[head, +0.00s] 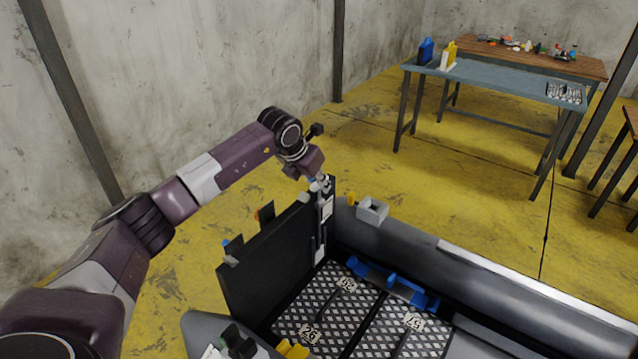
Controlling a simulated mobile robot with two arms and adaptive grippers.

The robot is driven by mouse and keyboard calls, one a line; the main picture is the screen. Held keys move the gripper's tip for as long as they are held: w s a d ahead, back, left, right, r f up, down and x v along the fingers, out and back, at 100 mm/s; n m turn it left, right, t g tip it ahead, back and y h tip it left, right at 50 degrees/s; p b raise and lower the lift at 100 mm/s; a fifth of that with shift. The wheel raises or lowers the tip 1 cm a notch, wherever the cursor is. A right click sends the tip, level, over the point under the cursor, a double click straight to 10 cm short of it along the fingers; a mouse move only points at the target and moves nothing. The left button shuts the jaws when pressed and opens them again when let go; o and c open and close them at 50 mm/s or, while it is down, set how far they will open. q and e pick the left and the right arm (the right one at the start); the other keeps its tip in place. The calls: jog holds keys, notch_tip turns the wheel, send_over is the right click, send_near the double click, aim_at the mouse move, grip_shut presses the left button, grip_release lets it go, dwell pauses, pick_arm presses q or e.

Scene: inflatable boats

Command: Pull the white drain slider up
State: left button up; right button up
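The black transom board (265,262) of the inflatable boat stands upright at the boat's end. A small whitish plate (327,209), perhaps the drain slider, is on the board's right end, with a light strip running down below it. My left gripper (322,184) is at the top of that end, just above the plate and very close to it. Its fingers are small and partly merge with the fittings there, so I cannot tell whether they are open or touch the plate. My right gripper is out of view.
The boat's grey side tube (480,285) runs to the right, with a light grey box (373,210) on it. A blue-grey table (490,85) with bottles stands at the back right. The yellow floor between is clear.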

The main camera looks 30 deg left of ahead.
pick_arm(q)
grip_shut()
jog(key=shift+r, duration=0.15)
jog(key=shift+w+a+r+p, duration=0.1)
jog(key=shift+r+p, duration=0.75)
jog(key=shift+r, duration=0.4)
jog(key=shift+r+p, duration=0.65)
jog(key=shift+r, duration=0.55)
jog(key=o, duration=0.6)
grip_release()
jog(key=shift+f, duration=0.2)
notch_tip(320, 180, up, 7)
jog(key=p, duration=0.4)
